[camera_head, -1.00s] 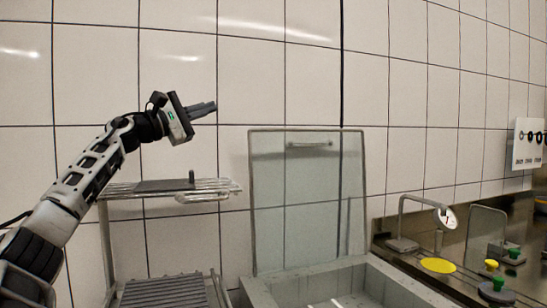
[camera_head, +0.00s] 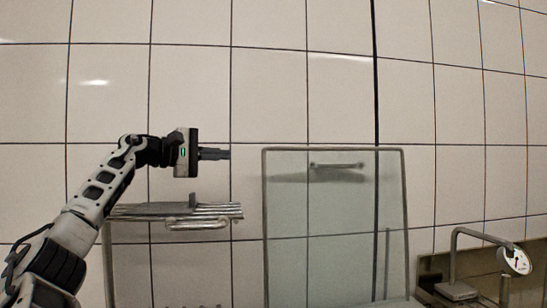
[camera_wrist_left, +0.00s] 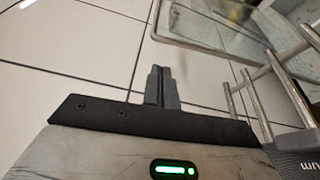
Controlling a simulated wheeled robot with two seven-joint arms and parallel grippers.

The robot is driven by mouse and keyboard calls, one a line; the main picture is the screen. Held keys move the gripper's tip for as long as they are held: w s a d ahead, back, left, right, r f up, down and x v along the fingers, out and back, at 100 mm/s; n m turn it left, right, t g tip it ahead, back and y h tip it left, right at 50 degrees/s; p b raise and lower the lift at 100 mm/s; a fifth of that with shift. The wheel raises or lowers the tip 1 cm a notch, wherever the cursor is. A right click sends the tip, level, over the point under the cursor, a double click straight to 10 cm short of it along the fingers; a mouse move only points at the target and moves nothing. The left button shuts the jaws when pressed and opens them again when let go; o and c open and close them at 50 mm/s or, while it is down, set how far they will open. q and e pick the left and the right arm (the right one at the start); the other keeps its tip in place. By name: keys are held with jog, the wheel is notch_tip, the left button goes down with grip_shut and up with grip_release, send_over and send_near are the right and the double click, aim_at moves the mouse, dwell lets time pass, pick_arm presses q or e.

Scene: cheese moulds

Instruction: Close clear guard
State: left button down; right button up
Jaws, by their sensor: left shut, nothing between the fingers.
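The clear guard (camera_head: 335,230) is a see-through panel in a metal frame, standing upright and raised against the tiled wall. A bar handle (camera_head: 337,165) runs across near its top edge. Its lower edge is near the bottom of the head view. My left gripper (camera_head: 228,154) is shut and empty, pointing right, left of the guard's upper left corner and apart from it. In the left wrist view, the shut fingers (camera_wrist_left: 162,85) show against the wall, and part of the guard (camera_wrist_left: 215,28) appears at the top. My right gripper is not in view.
A metal rack shelf (camera_head: 228,211) with a dark flat item on it stands below my left gripper. A round dial gauge on a bent metal arm (camera_head: 460,262) stands at the right, on the counter. The wall space above the guard is free.

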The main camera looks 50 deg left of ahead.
pick_arm(q)
jog(key=w+p, duration=0.2)
jog(key=w, duration=0.1)
jog(key=w+p, duration=0.1)
jog(key=w, duration=0.1)
jog(key=w+d+p, duration=0.1)
jog(key=w+p, duration=0.1)
jog(key=w, duration=0.1)
jog(key=shift+w+d+r+p, duration=0.1)
jog(key=shift+w+p, duration=0.2)
jog(key=shift+w, duration=0.05)
jog(key=shift+w+f, duration=0.25)
jog(key=shift+w, duration=0.4)
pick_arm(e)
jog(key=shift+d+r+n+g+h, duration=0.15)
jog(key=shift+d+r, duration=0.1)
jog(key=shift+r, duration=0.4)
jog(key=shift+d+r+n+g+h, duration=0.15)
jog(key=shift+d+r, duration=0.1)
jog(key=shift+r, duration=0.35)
pick_arm(q)
jog(key=shift+d, duration=0.1)
